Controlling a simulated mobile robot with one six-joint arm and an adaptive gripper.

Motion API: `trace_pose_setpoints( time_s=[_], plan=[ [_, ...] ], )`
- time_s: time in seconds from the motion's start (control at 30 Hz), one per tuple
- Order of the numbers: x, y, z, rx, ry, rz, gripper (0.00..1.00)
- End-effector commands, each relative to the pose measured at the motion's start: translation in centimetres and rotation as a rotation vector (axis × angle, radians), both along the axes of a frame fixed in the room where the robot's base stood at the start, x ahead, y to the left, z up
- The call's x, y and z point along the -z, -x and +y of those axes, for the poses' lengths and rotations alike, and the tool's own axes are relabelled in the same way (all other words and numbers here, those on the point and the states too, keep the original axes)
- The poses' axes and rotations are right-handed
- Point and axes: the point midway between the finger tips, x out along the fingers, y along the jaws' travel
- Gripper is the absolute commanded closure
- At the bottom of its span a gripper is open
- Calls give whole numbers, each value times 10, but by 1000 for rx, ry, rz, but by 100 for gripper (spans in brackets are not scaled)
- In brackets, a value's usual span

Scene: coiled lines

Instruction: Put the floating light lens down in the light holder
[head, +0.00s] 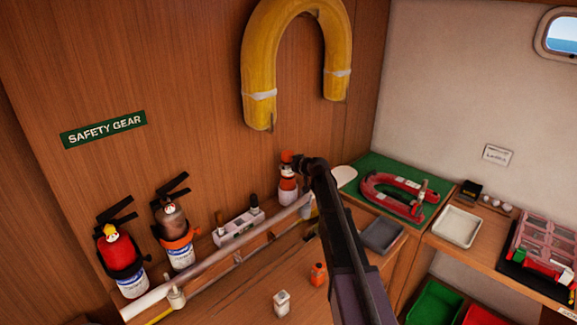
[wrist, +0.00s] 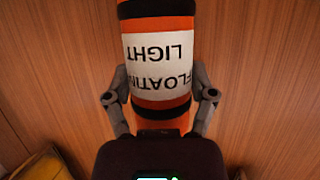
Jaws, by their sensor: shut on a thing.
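The floating light (head: 287,184) is a cylinder with orange, black and white bands. It stands roughly upright in my gripper, close to the wooden wall. In the wrist view the light (wrist: 158,60) fills the upper middle, its white label upside down in the picture. My gripper (head: 291,166) is shut on it, with a grey finger on each side in the wrist view (wrist: 160,92). The light's far end is cut off in the wrist view, and its lens cannot be made out. I cannot clearly make out the light holder; my arm hides part of the area beside the light.
A pale rail (head: 215,258) runs along the wall shelf. Fire extinguishers (head: 121,262) and a pale box (head: 238,228) stand to the left. A yellow horseshoe buoy (head: 258,75) hangs above. A grey tray (head: 382,236) and a green mat (head: 357,172) lie right.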

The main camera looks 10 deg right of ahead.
Motion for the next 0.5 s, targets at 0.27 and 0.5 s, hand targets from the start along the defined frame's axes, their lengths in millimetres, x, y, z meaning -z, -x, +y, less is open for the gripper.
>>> trace_pose_setpoints(
  time_s=[0.27,0.5],
  plan=[
    [0,0,0,0,-1,0,19],
    [0,0,1,-1,0,0,0]
  ],
)
